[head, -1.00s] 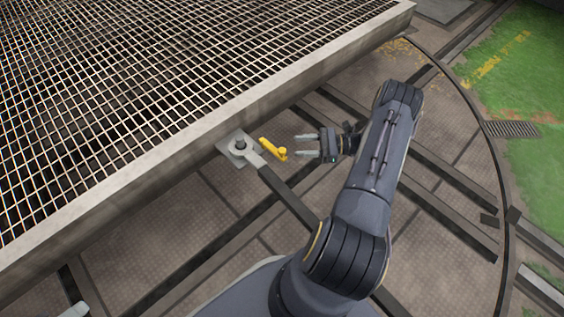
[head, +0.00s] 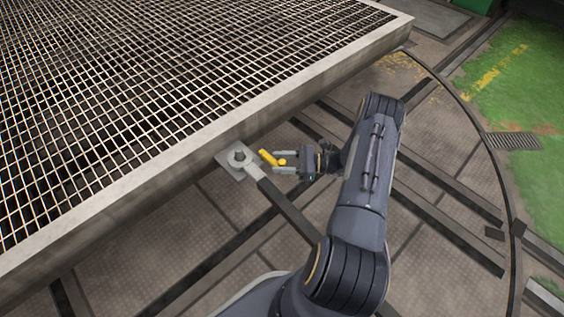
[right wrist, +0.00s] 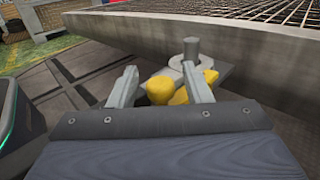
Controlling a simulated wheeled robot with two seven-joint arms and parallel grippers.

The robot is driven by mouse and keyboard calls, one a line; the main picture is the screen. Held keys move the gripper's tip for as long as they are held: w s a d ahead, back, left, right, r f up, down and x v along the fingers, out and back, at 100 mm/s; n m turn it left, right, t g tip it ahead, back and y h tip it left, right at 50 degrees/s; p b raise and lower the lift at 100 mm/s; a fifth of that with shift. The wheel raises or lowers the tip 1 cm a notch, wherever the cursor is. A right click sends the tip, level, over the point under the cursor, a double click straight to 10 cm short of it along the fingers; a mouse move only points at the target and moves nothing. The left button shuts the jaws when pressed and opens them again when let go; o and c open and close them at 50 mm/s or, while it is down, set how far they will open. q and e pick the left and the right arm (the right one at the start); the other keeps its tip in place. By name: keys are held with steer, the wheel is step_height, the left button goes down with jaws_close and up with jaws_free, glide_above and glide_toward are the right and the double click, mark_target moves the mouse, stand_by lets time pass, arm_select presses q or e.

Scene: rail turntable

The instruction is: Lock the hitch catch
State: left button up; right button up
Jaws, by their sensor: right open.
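The yellow hitch catch (head: 269,158) sits beside the grey hitch plate and pin (head: 238,157) at the edge of the grated platform. In the right wrist view the catch's rounded yellow knob (right wrist: 160,89) shows between my fingers, with the hitch pin (right wrist: 190,50) behind it. My right gripper (head: 274,162) is open, its fingers on either side of the catch's knob end. In the right wrist view the gripper (right wrist: 160,88) frames the knob; I cannot tell whether a finger touches it. My left gripper is not in view.
The grated platform (head: 150,165) with its raised pale rim fills the upper left, close to the gripper. A dark drawbar (head: 285,205) runs from the hitch toward the lower right. Dark rails cross the floor, and green ground (head: 530,110) lies at right.

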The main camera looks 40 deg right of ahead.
jaws_close()
steer(key=shift+a+r+m+t+h+p, duration=0.2)
steer(key=shift+a+m+t+h+p, duration=0.4)
steer(key=shift+m+t+p, duration=0.15)
steer(key=a+m+t+h+p, duration=0.1)
steer(key=h, duration=0.1)
steer(key=a+m+t+h+p, duration=0.1)
steer(key=a+m+h+p, duration=0.1)
steer(key=h, duration=0.1)
steer(key=w+a+m+t+h+p, duration=0.1)
steer(key=m+t+h+p, duration=0.1)
steer(key=shift+a, duration=0.25)
steer(key=shift+w+a+f+m+t+h+p, duration=0.1)
steer(key=shift+w+a+m+t+h+p, duration=0.25)
steer(key=shift+m+h+p, duration=0.5)
steer(key=shift+w+a+f+m+t+h+p, duration=0.1)
steer(key=shift+w+a+m+h+p, duration=0.25)
steer(key=shift+h, duration=0.8)
